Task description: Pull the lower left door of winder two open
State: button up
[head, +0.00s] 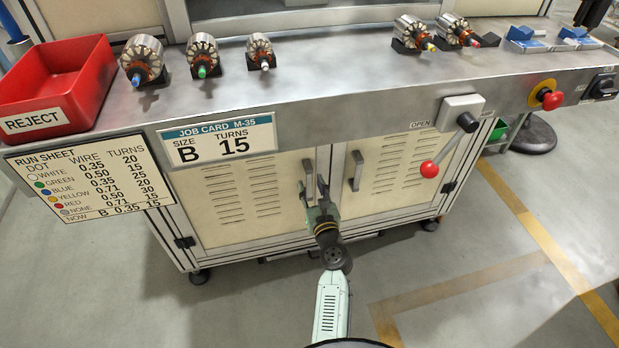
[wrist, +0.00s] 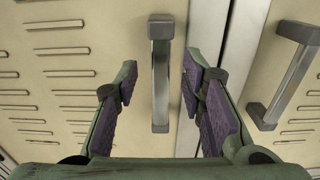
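The lower left door (head: 240,190) is a cream louvred panel below the bench top, and it looks closed. Its vertical bar handle (head: 309,181) is at the door's right edge. In the wrist view the left door (wrist: 70,85) fills the left side, and its handle (wrist: 160,80) stands between my two fingers. My gripper (head: 319,212) is open, with purple pads on both sides of the handle. The fingers (wrist: 158,95) look apart from the bar, the right one closer to it. In the head view the gripper partly covers the handle's lower end.
The right door (head: 390,165) with its own handle (wrist: 285,75) is close on the right. A red-knobbed lever (head: 430,169) hangs from the bench front. Floor in front is clear.

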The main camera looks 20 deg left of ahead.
aim_at(310, 181)
jog(key=shift+x, duration=1.6)
grip_shut()
